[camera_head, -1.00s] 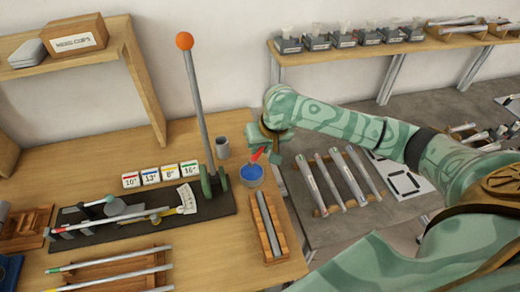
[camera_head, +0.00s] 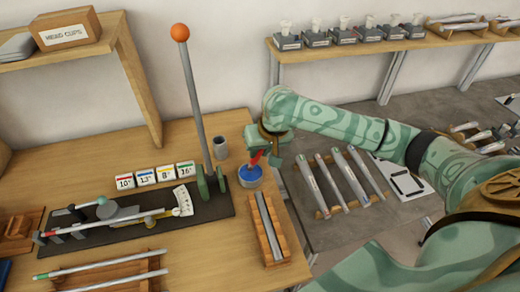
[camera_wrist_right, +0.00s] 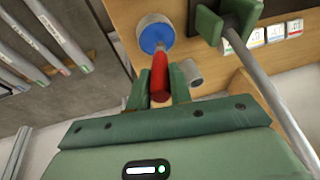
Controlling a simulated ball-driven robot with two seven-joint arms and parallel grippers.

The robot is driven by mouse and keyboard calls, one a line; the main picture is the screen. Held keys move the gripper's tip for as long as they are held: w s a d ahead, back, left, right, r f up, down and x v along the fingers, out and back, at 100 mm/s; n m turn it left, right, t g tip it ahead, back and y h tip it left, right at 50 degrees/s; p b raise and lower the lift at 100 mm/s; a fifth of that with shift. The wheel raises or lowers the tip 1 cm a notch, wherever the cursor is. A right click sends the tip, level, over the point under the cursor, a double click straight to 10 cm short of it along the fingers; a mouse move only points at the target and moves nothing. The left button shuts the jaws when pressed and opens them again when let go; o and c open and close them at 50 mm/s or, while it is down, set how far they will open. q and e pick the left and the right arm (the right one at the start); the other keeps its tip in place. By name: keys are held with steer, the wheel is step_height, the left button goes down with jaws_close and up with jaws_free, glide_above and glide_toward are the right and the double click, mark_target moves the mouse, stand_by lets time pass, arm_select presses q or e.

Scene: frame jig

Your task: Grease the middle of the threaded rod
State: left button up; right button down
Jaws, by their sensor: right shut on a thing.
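My right gripper (camera_head: 266,146) is shut on a red-handled tool (camera_head: 256,158); it also shows in the right wrist view (camera_wrist_right: 160,78). The tool's far end reaches the pot of blue grease (camera_head: 250,177), which also shows in the right wrist view (camera_wrist_right: 155,35). I cannot tell whether the tip touches the grease. A grey rod (camera_head: 268,226) lies lengthwise in a wooden holder (camera_head: 281,240) in front of the pot. It may be the threaded rod, but no thread can be made out. My left gripper is not in view.
A tall post with an orange ball (camera_head: 180,32) stands left of the pot. A grey cup (camera_head: 220,146) is behind the pot. A dark board with a gauge (camera_head: 140,222) lies to the left. Several tubes (camera_head: 345,178) lie on the grey bench at right.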

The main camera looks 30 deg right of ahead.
steer(key=shift+f, duration=0.6)
stand_by(0.6)
steer(key=shift+s+f+p, duration=0.15)
steer(key=shift+p, duration=0.7)
stand_by(2.2)
step_height(320, 180, up, 2)
steer(key=p, duration=0.3)
step_height(320, 180, up, 5)
steer(key=p, duration=0.8)
steer(key=shift+r, duration=0.2)
steer(key=shift+f, duration=0.1)
stand_by(0.3)
